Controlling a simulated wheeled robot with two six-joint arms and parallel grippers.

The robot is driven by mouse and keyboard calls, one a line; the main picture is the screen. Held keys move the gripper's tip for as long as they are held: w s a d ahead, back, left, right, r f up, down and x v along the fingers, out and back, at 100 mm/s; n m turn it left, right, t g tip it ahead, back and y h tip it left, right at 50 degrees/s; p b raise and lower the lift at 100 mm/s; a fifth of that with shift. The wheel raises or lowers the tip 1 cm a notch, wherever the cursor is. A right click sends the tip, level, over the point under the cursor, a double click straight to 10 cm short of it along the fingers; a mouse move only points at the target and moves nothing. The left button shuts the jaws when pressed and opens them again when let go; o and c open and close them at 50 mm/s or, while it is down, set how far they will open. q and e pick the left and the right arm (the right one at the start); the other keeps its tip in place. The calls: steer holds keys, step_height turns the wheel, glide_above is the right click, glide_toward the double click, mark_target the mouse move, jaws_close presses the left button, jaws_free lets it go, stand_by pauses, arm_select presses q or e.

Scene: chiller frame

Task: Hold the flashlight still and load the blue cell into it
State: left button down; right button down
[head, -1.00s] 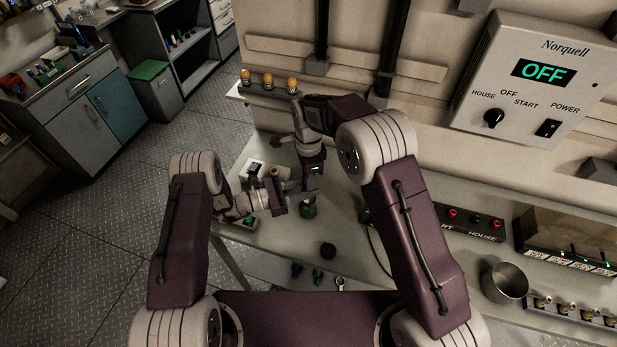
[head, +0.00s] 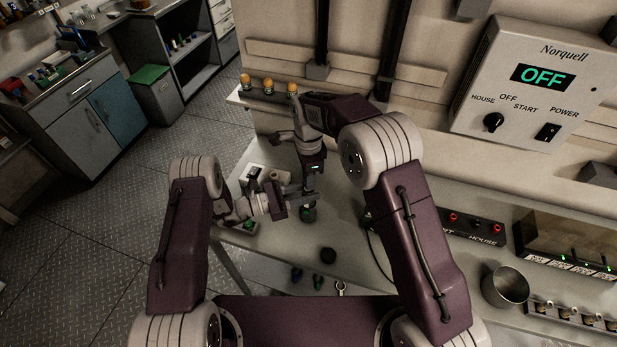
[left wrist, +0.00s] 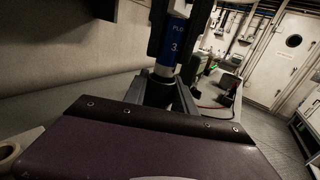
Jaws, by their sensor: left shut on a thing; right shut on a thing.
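The blue cell (left wrist: 180,35) stands nearly upright in the left wrist view, between the dark fingers of my right gripper (left wrist: 179,40), which is shut on it. Its pale lower end is at the top of the flashlight (left wrist: 160,92), a dark tube. I cannot tell how far the end is inside. My left gripper (left wrist: 162,102) is shut around the flashlight. In the head view my left gripper (head: 302,192) and right gripper (head: 311,184) meet above the bench; the cell and flashlight are too hidden there to make out.
A dark green round item (head: 308,214) and a black round item (head: 328,255) are near the grippers on the bench. A metal cup (head: 506,286) stands at the right. Amber-topped items (head: 268,84) line a ledge behind. The wall box (head: 535,80) reads OFF.

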steer(key=shift+f, duration=1.15)
stand_by(0.5)
steer(key=c, duration=1.1)
jaws_free()
steer(key=shift+c, duration=0.2)
arm_select(q)
steer(key=shift+s, duration=0.1)
arm_select(e)
steer(key=shift+w, duration=0.1)
step_height(320, 180, up, 8)
